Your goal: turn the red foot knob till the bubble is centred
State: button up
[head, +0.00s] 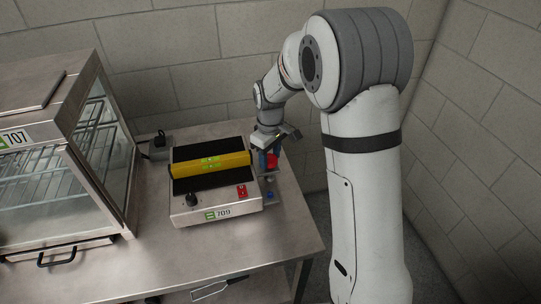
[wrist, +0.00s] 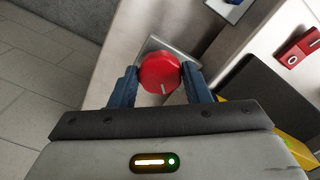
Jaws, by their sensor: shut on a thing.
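The red foot knob (wrist: 160,73) sits between the two blue fingers of my gripper (wrist: 161,80) in the wrist view, with a pale mark on its face. My gripper is shut on it. In the head view the red knob (head: 272,161) shows at the right side of the machine labelled 709 (head: 190,213), with my gripper (head: 268,160) around it. A yellow spirit level (head: 180,171) lies across the machine's black top. Its green vial (head: 210,160) is lit, but the bubble's place is too small to tell.
The machine has a black dial (head: 192,200) and a red switch (head: 242,191) on its front. A blue knob (head: 270,196) is near its front right corner. A glass cabinet labelled 707 (head: 62,160) stands at left. The steel table (head: 150,262) is clear in front.

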aim_at(270, 158)
jog(key=m, duration=1)
jog(key=shift+b, duration=0.35)
jog(key=shift+m, duration=0.3)
jog(key=o, duration=1)
notch_tip(270, 158, up, 8)
jog(key=shift+f, duration=0.1)
